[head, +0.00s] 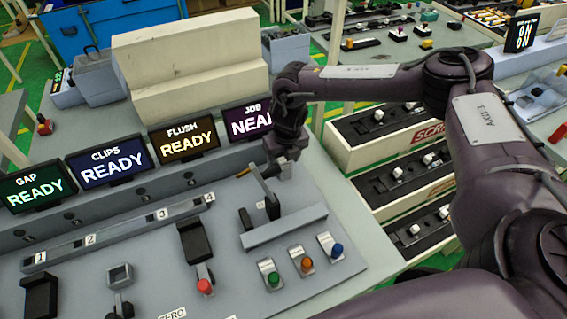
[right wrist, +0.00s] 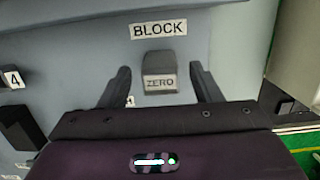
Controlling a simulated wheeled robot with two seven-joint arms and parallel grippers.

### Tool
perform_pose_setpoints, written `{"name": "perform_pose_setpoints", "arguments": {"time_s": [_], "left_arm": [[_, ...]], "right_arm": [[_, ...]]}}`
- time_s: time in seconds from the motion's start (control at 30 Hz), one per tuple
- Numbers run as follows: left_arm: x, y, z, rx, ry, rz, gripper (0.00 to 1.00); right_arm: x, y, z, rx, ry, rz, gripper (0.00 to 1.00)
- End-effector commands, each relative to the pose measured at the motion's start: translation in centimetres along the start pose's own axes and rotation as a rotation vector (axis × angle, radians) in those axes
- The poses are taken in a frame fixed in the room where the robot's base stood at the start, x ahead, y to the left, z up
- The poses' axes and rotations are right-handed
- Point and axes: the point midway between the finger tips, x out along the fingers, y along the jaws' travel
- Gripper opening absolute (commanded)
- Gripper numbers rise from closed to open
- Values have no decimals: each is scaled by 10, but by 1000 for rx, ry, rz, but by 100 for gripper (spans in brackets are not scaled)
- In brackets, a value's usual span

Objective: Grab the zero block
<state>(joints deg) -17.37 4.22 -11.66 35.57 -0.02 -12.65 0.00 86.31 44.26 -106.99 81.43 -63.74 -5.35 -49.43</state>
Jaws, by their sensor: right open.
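The zero block (right wrist: 159,80) is a small grey block with a ZERO label on its front. In the right wrist view it stands on the grey panel just below a BLOCK label (right wrist: 159,30). My right gripper (right wrist: 160,69) is open, with one dark finger on each side of the block and a visible gap to both. In the head view my right gripper (head: 280,162) points down over the right part of the panel, and I cannot clearly make out the block there. My left gripper is not in view.
Several small screens (head: 112,162) line the panel's back. Green, orange and blue buttons (head: 303,262) sit at the right front, near a raised grey bar (head: 285,226). A red-knobbed lever (head: 204,285) and numbered stations are to the left. Scrap bins (head: 395,150) stand on the right.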

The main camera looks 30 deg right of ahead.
Motion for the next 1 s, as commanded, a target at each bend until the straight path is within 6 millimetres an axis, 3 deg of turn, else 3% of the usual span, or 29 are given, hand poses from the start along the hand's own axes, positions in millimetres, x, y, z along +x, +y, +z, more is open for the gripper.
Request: {"name": "perform_pose_setpoints", "arguments": {"time_s": [0.3, 0.7, 1.0], "left_arm": [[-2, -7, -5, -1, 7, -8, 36], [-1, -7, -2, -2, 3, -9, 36], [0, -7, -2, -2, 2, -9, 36]], "right_arm": [[7, 0, 0, 0, 0, 0, 57], [7, 0, 0, 1, 0, 0, 5], [4, 0, 1, 1, -2, 0, 5]]}}
